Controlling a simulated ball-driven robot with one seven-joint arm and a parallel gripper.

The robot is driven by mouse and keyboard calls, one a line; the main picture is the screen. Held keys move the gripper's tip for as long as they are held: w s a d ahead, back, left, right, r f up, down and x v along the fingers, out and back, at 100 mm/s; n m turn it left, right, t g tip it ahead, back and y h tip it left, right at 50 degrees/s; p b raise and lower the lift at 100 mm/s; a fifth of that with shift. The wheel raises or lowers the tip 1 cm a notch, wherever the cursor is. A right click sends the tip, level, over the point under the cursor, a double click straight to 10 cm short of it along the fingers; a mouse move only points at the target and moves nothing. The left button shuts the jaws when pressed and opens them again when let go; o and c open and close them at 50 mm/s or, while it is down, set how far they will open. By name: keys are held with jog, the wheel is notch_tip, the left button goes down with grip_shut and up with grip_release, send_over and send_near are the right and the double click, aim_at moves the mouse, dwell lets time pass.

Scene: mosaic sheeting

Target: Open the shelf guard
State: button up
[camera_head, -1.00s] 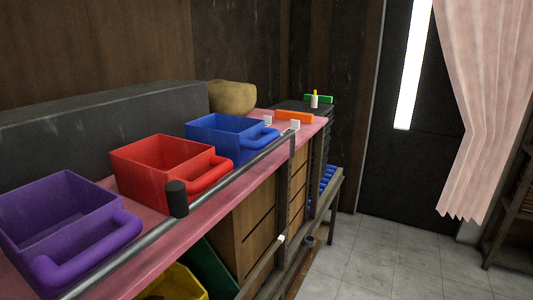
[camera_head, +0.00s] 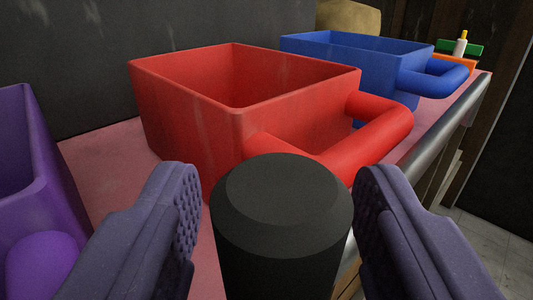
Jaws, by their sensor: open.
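The shelf guard is a grey metal rail (camera_head: 445,130) along the front edge of the pink shelf. Its black cylindrical knob (camera_head: 282,225) stands upright, large and close, at the bottom middle of the view. My gripper (camera_head: 275,205) is open, with one dark padded finger on each side of the knob. Gaps show between the knob and both fingers, wider on the left. The knob's lower end and the nearer part of the rail are hidden below the frame and behind the right finger.
A red bin (camera_head: 200,120) with a thick handle stands right behind the knob. A purple bin (camera_head: 20,180) is at left, a blue bin (camera_head: 350,70) further back. The pink shelf top (camera_head: 105,165) shows between bins. A dark wall (camera_head: 150,35) closes the back.

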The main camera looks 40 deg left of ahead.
jog(key=shift+w, duration=0.15)
grip_shut()
